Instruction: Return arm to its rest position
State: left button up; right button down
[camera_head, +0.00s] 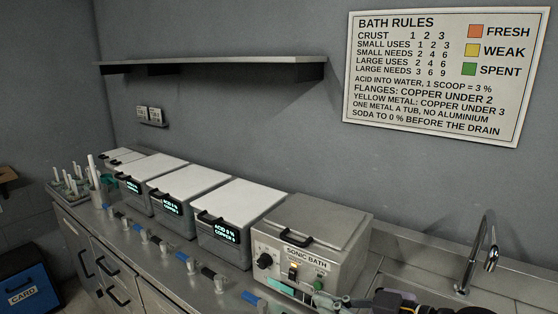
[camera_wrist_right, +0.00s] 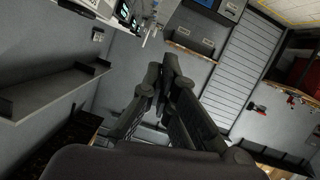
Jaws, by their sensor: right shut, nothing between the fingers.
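My right gripper (camera_head: 352,302) shows at the bottom edge of the head view, low in front of the sonic bath (camera_head: 310,235), with dark arm parts to its right. In the right wrist view my right gripper (camera_wrist_right: 160,88) has its dark fingers together with nothing between them. The lower part of the arm is cut off by the frame. My left gripper is not in the head view.
Several lidded tubs (camera_head: 240,205) with lit displays stand in a row on the counter (camera_head: 175,245). A shelf (camera_head: 210,66) and a rules sign (camera_head: 440,75) are on the wall. A faucet (camera_head: 484,240) stands at right. A blue card bin (camera_head: 25,292) is on the floor.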

jog(key=s+d+f+m+g+h, duration=0.1)
jog(key=s+d+f+m+h, duration=0.2)
jog(key=f, duration=0.6)
jog(key=s+f+m+h, duration=0.2)
jog(key=s+f, duration=0.2)
jog(key=f, duration=0.4)
jog(key=s+d+f+m+g+h, duration=0.2)
jog(key=s+d+f+m+h, duration=0.15)
jog(key=s+f, duration=0.35)
jog(key=s+d+f+m+g+h, duration=0.25)
jog(key=s+d+f, duration=0.2)
jog(key=s, duration=0.35)
notch_tip(320, 180, down, 26)
jog(key=s+g, duration=0.1)
jog(key=s, duration=0.1)
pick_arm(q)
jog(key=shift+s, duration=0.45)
pick_arm(e)
jog(key=s+d+f, duration=0.1)
jog(key=s+f, duration=0.6)
jog(key=s, duration=0.1)
jog(key=s+d+f+n+g, duration=0.1)
jog(key=s+d+f, duration=0.1)
jog(key=s+f, duration=0.6)
jog(key=shift+d+f, duration=0.15)
jog(key=shift+d, duration=0.1)
jog(key=c, duration=2.4)
grip_release()
jog(key=shift+g, duration=0.25)
